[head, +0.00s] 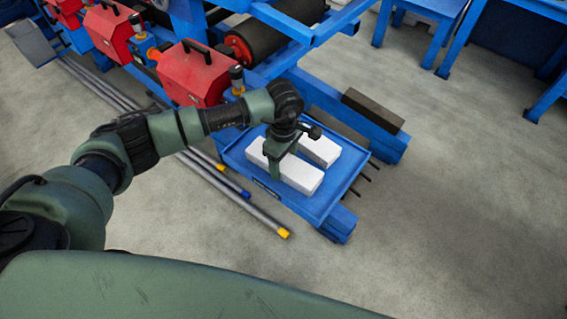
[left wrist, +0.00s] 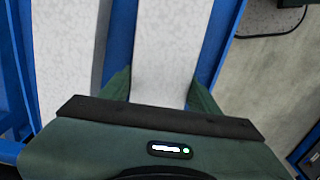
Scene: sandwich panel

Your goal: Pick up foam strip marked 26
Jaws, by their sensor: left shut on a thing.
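Two white foam strips lie side by side in a blue tray (head: 325,205). My left gripper (head: 281,168) is shut on the nearer foam strip (head: 302,178), with its fingers on either side. The left wrist view shows this held strip (left wrist: 172,45) running between the green fingers (left wrist: 160,90). The other foam strip (head: 321,150) lies just behind it in the head view and on the left in the left wrist view (left wrist: 65,50). No number can be read on either strip. I cannot tell whether the held strip is clear of the tray. My right gripper is not in view.
A blue frame with red boxes (head: 195,72) and a dark roller (head: 262,42) stands behind the tray. Grey rods with yellow and blue ends (head: 262,222) lie left of it. A dark block (head: 373,109) rests on a blue beam.

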